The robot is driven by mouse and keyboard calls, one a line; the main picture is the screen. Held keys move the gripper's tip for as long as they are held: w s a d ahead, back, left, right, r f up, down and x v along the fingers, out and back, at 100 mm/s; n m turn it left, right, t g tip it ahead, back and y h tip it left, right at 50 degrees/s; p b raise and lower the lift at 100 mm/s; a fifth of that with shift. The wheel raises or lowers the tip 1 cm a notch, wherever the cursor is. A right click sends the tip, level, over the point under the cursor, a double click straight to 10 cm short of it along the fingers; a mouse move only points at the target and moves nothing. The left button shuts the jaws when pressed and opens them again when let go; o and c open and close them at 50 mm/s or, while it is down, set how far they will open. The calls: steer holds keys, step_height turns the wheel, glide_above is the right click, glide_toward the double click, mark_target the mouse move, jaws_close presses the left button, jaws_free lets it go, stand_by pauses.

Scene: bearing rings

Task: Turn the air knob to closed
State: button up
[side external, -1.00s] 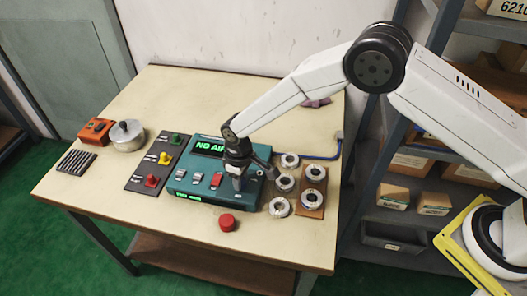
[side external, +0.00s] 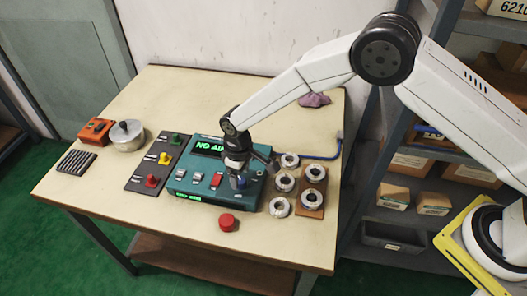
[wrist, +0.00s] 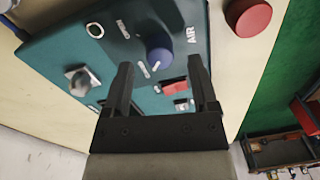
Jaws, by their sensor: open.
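The air knob (wrist: 159,52) is round and blue. In the wrist view it sits on the teal panel (wrist: 62,50) beside the white word AIR, with small pale labels too blurred to read. A short pale mark shows at its lower edge. In the side view the knob (side external: 240,183) shows just below my gripper (side external: 238,170). My gripper (wrist: 160,66) is open and empty. In the wrist view the knob appears between and just beyond its two black fingertips, apparently apart from both. The panel's green display (side external: 210,149) reads "NO AI", the rest hidden by my arm.
A red button (side external: 228,222) stands on the table in front of the panel. Several bearing rings (side external: 284,183) lie close to its right. The panel also has a red switch (side external: 216,180) and grey switches. Free table (side external: 130,215) lies at front left.

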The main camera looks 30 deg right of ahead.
mark_target(241, 179)
steer(key=shift+r, duration=2.9)
steer(key=shift+d, duration=0.1)
steer(key=shift+d+r, duration=0.25)
steer(key=shift+d, duration=0.1)
steer(key=s+d+r+m+t, duration=0.1)
steer(key=s+d+r+m, duration=0.2)
steer(key=s+d, duration=0.7)
steer(key=s+d+r+m+t, duration=0.1)
steer(key=s+d+r+m, duration=0.3)
steer(key=d, duration=1)
steer(key=s+r, duration=0.3)
steer(key=s, duration=0.2)
steer(key=shift+s+d+t, duration=0.2)
steer(key=shift+s+t, duration=0.15)
steer(key=shift+t, duration=0.05)
